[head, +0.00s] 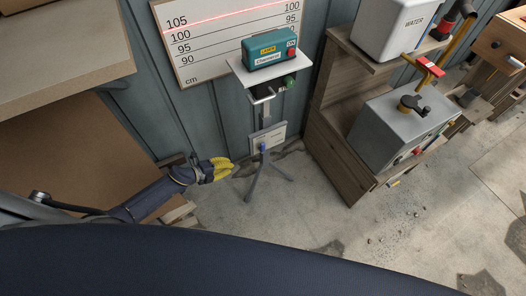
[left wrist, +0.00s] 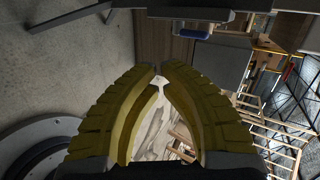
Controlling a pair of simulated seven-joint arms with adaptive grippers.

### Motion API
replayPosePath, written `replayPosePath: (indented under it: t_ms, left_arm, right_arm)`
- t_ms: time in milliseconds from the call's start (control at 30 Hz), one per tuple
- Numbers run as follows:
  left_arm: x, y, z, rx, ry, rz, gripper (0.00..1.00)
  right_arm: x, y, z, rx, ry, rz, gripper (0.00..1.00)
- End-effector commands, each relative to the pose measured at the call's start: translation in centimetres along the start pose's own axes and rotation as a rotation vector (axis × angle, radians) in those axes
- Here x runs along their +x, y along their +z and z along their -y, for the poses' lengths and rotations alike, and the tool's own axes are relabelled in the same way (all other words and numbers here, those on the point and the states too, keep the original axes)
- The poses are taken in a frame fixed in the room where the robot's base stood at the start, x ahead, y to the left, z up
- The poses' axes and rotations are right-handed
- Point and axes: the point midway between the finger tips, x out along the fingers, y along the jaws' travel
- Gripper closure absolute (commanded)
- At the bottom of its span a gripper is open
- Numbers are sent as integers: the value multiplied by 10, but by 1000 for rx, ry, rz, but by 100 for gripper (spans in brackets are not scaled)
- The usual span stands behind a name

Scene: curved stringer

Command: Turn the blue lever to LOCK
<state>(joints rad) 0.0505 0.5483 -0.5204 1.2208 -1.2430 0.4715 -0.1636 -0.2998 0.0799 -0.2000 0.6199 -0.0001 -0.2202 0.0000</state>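A small blue lever (head: 263,148) shows at the lower plate (head: 268,138) of the tripod stand. The plate's marks are too small to read, so I cannot tell the lever's setting. My left gripper (head: 233,168), with yellow fingers, is left of the lever and apart from it in the head view. In the left wrist view the gripper (left wrist: 161,70) has a narrow gap between its fingertips and nothing between them. A blue cylinder (left wrist: 190,28) lies beyond the fingertips there; I cannot tell whether it is the lever. My right gripper is not in view.
The tripod stand (head: 268,190) carries a shelf (head: 303,66) with a teal box (head: 270,55). A wooden bench (head: 335,150) with a grey box (head: 395,135) stands to the right. A cardboard panel (head: 60,160) is at left. The floor (head: 320,225) in front is clear.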

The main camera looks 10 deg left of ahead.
Motion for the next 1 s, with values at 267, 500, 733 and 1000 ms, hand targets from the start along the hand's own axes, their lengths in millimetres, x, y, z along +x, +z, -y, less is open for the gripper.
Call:
replayPosePath:
  t_ms: [267,500,733,1000]
  left_arm:
    - [-3,9,41,106,0,-95,100]
    - [-4,10,46,124,4,-111,100]
    - [-4,10,46,123,4,-110,100]
    - [13,8,47,122,2,-110,100]
  right_arm:
    - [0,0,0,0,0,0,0]
    - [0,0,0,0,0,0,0]
    - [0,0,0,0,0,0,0]
    - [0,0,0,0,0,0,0]
